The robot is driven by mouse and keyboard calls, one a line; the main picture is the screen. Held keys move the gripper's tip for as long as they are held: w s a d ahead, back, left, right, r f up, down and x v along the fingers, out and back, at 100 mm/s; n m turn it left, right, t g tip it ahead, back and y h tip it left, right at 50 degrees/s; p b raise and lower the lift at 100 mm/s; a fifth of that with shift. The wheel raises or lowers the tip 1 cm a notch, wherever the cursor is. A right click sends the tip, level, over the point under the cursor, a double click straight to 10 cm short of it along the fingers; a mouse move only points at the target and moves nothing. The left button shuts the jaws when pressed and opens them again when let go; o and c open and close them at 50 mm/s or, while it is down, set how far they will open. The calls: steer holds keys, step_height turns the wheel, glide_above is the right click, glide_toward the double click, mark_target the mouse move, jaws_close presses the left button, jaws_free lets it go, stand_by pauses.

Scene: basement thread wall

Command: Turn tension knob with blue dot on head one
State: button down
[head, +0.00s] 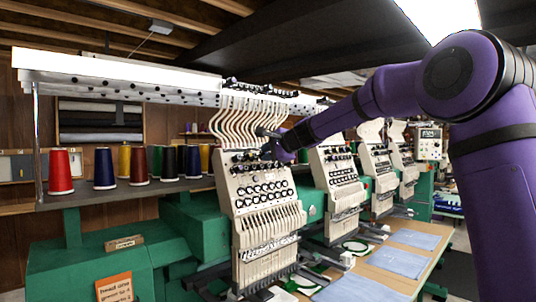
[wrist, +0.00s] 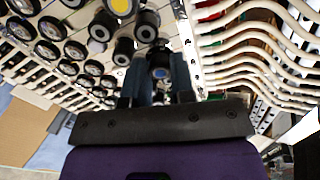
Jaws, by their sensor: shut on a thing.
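Head one (head: 262,215) is the nearest cream embroidery head, with rows of black and white knobs on its face. My gripper (head: 270,146) reaches in from the right to the top of this head, at its upper row of knobs. In the wrist view, the two dark blue fingers of my gripper (wrist: 160,80) are shut on the sides of a dark tension knob with a blue dot (wrist: 161,72). The fingers hide part of that knob. A knob with a yellow dot (wrist: 122,7) is close by, toward the top of the wrist view.
White curved thread tubes (wrist: 260,60) run close on the right in the wrist view; they rise above head one in the head view. More black knobs (wrist: 45,50) crowd the left. Thread cones (head: 104,168) stand on a shelf at left. Further heads (head: 337,185) stand to the right.

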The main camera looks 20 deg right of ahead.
steer(key=c, duration=1)
jaws_free()
steer(key=shift+o, duration=0.2)
steer(key=v, duration=1)
steer(key=shift+s+d, duration=0.2)
steer(key=shift+s, duration=0.1)
steer(key=shift+s, duration=0.1)
